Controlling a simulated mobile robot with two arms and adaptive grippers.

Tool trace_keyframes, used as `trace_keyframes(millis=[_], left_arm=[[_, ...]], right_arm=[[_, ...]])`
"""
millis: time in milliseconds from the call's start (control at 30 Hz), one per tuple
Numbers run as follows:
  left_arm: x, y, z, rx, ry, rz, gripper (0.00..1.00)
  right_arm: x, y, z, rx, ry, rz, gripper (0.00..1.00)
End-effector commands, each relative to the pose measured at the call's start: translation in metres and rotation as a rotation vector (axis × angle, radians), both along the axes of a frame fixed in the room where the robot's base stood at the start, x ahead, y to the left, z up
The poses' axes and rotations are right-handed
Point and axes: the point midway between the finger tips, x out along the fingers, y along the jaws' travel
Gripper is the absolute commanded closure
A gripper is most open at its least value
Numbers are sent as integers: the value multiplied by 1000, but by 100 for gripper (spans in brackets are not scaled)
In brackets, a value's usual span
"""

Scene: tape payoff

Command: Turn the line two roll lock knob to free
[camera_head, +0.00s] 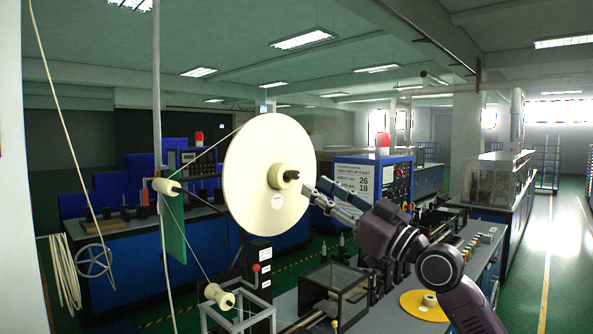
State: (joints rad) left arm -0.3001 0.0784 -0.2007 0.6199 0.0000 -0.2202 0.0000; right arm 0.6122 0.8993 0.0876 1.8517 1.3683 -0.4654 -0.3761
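A large cream tape roll (255,165) stands upright on its spindle in the middle of the view. At its centre is a pale hub with a dark knob (291,175), which appears to be the roll lock knob; its setting is too small to read. My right gripper (309,190) reaches in from the right, its fingertips just right of and slightly below the knob. I cannot tell whether they touch it, or how far apart the fingers are. My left gripper is not in view.
Tape runs from the roll over a guide roller (166,187) to a lower roller (219,296). A clear-sided box (335,291) and a yellow disc (426,305) are on the bench below.

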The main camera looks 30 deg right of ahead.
Motion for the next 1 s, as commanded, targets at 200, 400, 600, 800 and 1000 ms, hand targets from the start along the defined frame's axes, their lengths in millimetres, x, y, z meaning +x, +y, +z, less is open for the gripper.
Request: trace_keyframes(millis=[200, 400, 600, 800, 1000], left_arm=[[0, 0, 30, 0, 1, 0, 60], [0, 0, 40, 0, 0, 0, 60], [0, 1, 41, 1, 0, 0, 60], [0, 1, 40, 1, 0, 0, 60], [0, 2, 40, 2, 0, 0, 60]], right_arm=[[30, 13, 19, 3, 0, 1, 68], [47, 19, 23, 1, 0, -1, 68], [50, 20, 22, -1, 1, -1, 68], [50, 20, 21, -1, 1, -1, 74], [50, 20, 21, -1, 1, -1, 97]])
